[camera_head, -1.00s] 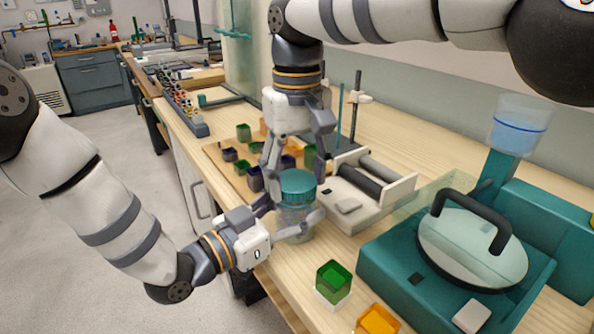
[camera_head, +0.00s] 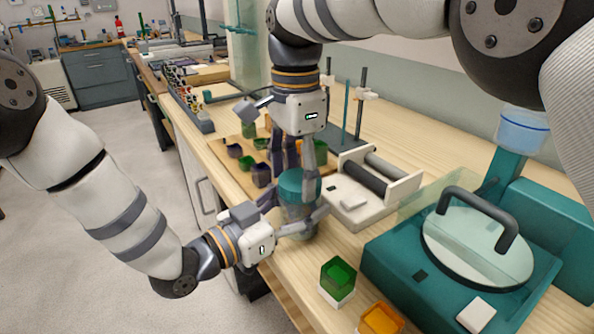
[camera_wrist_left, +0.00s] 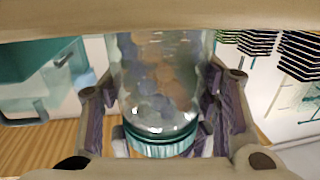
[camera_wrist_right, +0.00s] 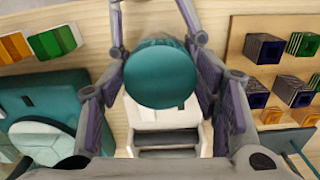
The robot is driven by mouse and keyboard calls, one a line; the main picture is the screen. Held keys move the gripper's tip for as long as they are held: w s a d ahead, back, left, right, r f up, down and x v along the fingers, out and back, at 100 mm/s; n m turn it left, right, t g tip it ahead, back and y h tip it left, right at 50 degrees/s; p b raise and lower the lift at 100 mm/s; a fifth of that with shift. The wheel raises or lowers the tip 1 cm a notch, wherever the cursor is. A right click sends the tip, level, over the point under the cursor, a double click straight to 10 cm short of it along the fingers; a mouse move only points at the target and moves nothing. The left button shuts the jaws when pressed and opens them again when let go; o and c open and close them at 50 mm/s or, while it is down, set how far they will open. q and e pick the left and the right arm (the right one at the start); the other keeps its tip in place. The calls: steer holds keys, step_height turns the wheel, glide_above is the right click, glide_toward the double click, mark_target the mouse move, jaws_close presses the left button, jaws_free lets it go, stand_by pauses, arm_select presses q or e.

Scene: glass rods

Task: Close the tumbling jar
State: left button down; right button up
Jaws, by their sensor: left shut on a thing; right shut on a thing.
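The tumbling jar is a clear jar (camera_wrist_left: 160,85) with several small rounded pieces inside, seen in the left wrist view. Its teal lid (camera_head: 297,184) sits on top, and it also shows as a round disc in the right wrist view (camera_wrist_right: 160,76). The jar stands upright near the bench's front edge. My left gripper (camera_head: 300,226) is shut around the jar's glass body from the side. My right gripper (camera_head: 300,172) points down from above and is shut on the lid. The fingers hide part of the lid's rim and the jar's sides.
A roller base (camera_head: 370,188) stands just behind the jar. A teal machine (camera_head: 400,265) with a black-handled round cover is at right. Green (camera_head: 338,275) and orange (camera_head: 381,318) blocks lie in front. A wooden board (camera_head: 222,153) with several coloured blocks is behind left.

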steer(key=o, duration=0.7)
steer(key=shift+o, duration=0.2)
steer(key=shift+r, duration=2.3)
steer(key=shift+c, duration=0.3)
